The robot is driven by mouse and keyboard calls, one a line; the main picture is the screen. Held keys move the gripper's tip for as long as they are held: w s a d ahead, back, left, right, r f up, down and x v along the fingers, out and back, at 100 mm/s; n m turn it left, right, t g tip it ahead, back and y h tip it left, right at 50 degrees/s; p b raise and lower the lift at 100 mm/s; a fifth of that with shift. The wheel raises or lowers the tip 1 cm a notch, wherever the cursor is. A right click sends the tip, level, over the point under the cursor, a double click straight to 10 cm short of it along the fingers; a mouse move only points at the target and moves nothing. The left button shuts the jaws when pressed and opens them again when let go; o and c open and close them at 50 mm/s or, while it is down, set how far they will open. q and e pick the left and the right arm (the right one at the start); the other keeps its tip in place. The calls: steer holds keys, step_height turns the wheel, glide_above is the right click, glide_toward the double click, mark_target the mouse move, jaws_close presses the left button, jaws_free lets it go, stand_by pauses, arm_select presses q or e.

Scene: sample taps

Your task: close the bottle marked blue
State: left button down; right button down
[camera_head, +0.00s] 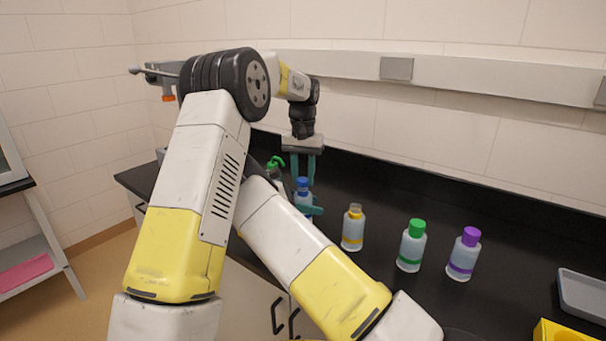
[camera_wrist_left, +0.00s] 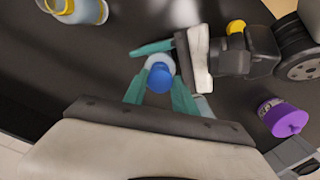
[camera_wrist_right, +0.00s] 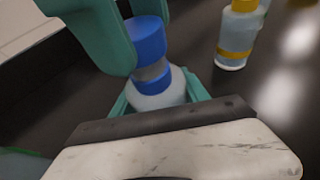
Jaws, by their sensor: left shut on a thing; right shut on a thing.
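The bottle marked blue (camera_wrist_right: 160,101) stands upright, a translucent body with a blue ring near its top. My right gripper (camera_wrist_right: 157,98) is shut around its body from the side, also seen in the head view (camera_head: 313,209). The blue cap (camera_wrist_right: 146,40) is directly above the bottle, between the fingers of my left gripper (camera_head: 302,172), which points down and is shut on it. The cap also shows in the left wrist view (camera_wrist_left: 160,78). A strip of clear neck shows between cap and ring; I cannot tell how far the cap is seated.
Right of it stand a yellow-marked bottle (camera_head: 353,230), a green-capped bottle (camera_head: 411,247) and a purple-capped bottle (camera_head: 464,256). A green-topped bottle (camera_head: 274,165) is just behind on the left. A grey tray (camera_head: 583,296) and yellow holder (camera_head: 562,333) are at the right. The back counter is clear.

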arm_select(q)
steer(key=shift+f, duration=0.55)
stand_by(0.4)
steer(key=m, duration=0.3)
stand_by(0.3)
steer(key=c, duration=1)
jaws_free()
steer(key=shift+r, duration=2.25)
steer(key=shift+c, duration=0.2)
